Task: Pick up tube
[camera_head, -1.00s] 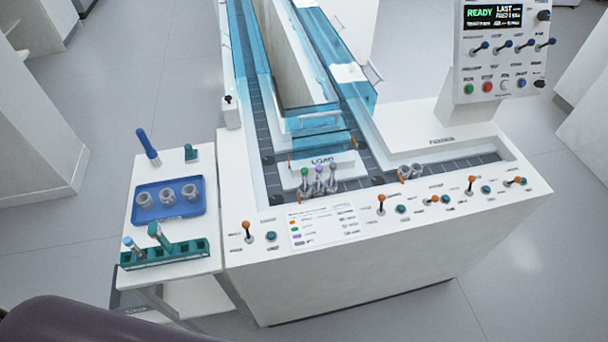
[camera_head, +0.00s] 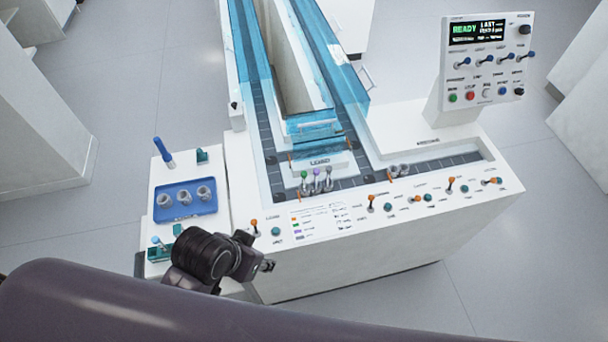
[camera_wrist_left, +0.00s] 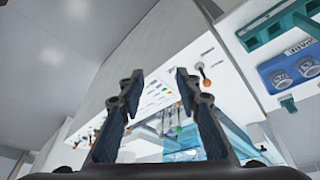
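Several capped tubes are in view, and I cannot tell which one the task means. A blue-capped tube (camera_head: 157,241) stands in the teal rack (camera_head: 158,255) on the side table. My left arm hides most of this rack, which also shows in the left wrist view (camera_wrist_left: 262,33). Green-capped (camera_head: 304,176), purple-capped (camera_head: 316,174) and grey-capped (camera_head: 328,173) tubes stand in holders on the track by the LOAD sign. My left gripper (camera_head: 267,265) is in front of the machine's near left corner, right of the rack. The left wrist view shows it open and empty (camera_wrist_left: 160,80). My right gripper is not in view.
A blue tray (camera_head: 184,213) with three grey holders lies on the side table, with a blue pen-like object (camera_head: 163,152) behind it. The white machine (camera_head: 375,240) has small levers along its front edge. A control panel (camera_head: 484,62) reads READY.

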